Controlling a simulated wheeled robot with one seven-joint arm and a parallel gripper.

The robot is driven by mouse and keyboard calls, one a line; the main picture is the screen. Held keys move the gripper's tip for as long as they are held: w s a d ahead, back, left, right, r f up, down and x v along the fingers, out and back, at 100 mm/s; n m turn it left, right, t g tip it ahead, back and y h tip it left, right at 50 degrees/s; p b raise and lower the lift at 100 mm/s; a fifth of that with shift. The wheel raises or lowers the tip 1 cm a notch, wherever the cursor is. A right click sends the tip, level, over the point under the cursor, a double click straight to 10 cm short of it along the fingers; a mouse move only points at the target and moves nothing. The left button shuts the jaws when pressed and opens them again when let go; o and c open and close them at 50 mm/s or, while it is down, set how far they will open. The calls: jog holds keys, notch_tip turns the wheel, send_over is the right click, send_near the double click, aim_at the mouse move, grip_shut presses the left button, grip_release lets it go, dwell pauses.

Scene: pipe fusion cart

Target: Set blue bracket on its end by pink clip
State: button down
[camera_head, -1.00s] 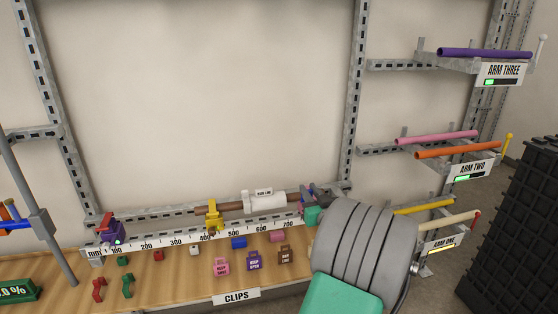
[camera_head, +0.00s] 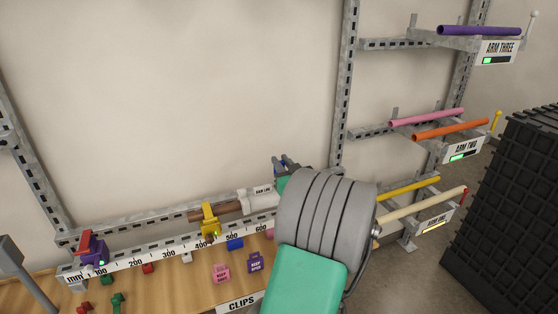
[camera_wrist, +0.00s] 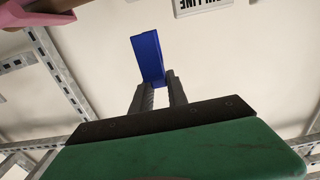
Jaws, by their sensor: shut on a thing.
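My gripper (camera_head: 284,168) is raised above the right end of the measuring rail in the head view. In the wrist view my gripper (camera_wrist: 160,88) is shut on the blue bracket (camera_wrist: 148,58), a flat blue piece that sticks up past the fingertips and leans slightly left. It is clear of any surface there. A pink piece (camera_wrist: 25,14) beside a brown pipe shows at the wrist view's top left corner; it may be the pink clip. In the head view my arm hides the right end of the rail.
A blue block (camera_head: 235,243) and pink and purple tags lie on the wooden bench. Pipe racks and a black crate (camera_head: 520,200) stand right.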

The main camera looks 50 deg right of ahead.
jog(key=shift+w+a+f, duration=0.1)
jog(key=shift+w+f, duration=0.1)
jog(key=shift+f, duration=0.25)
jog(key=shift+w+a+f, duration=0.1)
jog(key=shift+w+f, duration=0.05)
jog(key=shift+f, duration=0.25)
notch_tip(320, 180, down, 2)
jog(key=shift+f+b, duration=0.1)
jog(key=shift+b, duration=0.65)
notch_tip(320, 180, down, 3)
jog(key=b, duration=0.4)
jog(key=shift+s+r, duration=0.1)
jog(key=shift+r, duration=0.1)
jog(key=shift+f+b, duration=0.35)
jog(key=shift+b, duration=0.4)
dwell(1.0)
jog(key=c, duration=1.2)
grip_release()
